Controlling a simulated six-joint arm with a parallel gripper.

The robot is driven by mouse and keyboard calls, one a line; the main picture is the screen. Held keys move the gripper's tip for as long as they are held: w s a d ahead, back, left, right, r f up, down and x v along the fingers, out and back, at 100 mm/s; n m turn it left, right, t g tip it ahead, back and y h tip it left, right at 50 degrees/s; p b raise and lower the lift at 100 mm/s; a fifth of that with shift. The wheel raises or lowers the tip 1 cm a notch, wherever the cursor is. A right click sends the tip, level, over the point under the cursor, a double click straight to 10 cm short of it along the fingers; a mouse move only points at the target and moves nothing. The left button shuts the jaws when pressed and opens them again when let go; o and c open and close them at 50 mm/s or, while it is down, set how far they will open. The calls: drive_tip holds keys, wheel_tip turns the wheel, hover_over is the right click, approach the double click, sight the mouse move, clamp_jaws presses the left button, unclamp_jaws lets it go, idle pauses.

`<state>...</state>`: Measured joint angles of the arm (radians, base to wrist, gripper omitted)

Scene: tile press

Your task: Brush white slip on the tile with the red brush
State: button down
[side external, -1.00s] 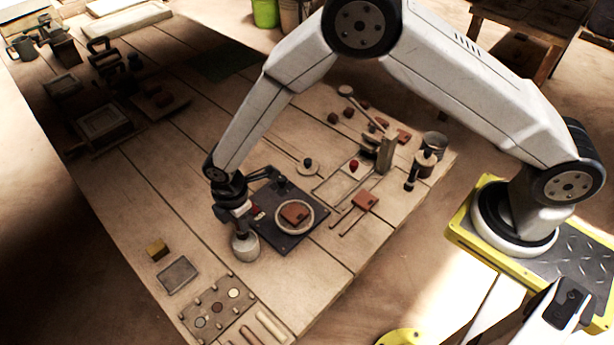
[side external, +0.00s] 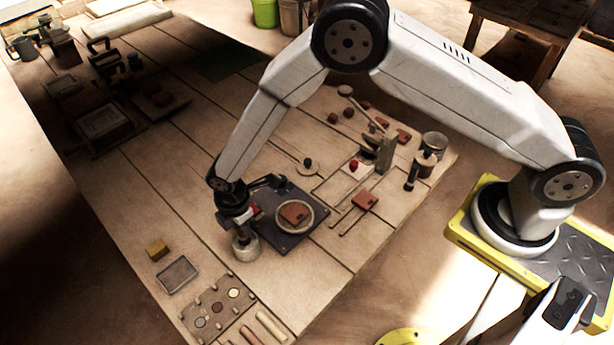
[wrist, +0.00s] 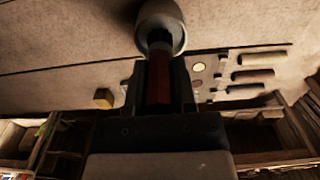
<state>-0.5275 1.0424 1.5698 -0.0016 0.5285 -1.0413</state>
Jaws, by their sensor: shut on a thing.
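My gripper (side external: 240,222) points down over a small pale pot (side external: 246,250) at the near left corner of a dark plate (side external: 300,238). In the wrist view my gripper (wrist: 158,90) is shut on the red brush (wrist: 158,78), whose handle lies between the dark fingers. The brush's lower end meets the mouth of the pot (wrist: 162,15); its tip is hidden, and I cannot see the slip. A reddish-brown tile (side external: 293,212) lies on a round pale disc (side external: 309,225) on the dark plate, to the right of my gripper. No white shows clearly on it.
A second reddish-brown piece (side external: 366,201) lies on rails to the right. A yellow block (side external: 157,250), a shallow grey tray (side external: 178,275) and a wooden rack (side external: 216,309) of small pieces lie at the front left. The planks between them and the pot are clear.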

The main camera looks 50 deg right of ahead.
drive_tip(key=shift+f, duration=0.6)
idle(2.1)
drive_tip(key=shift+r, duration=0.1)
drive_tip(key=shift+r, duration=3.45)
drive_tip(key=shift+d, duration=0.1)
drive_tip(key=s+d+r+m, duration=0.1)
drive_tip(key=d+r+m, duration=0.4)
drive_tip(key=d+m, duration=0.4)
drive_tip(key=s+d+r+m, duration=0.1)
drive_tip(key=d+r+m, duration=0.5)
drive_tip(key=d, duration=0.9)
drive_tip(key=m, duration=0.3)
drive_tip(key=shift+s+d, duration=0.15)
drive_tip(key=shift+s, duration=0.25)
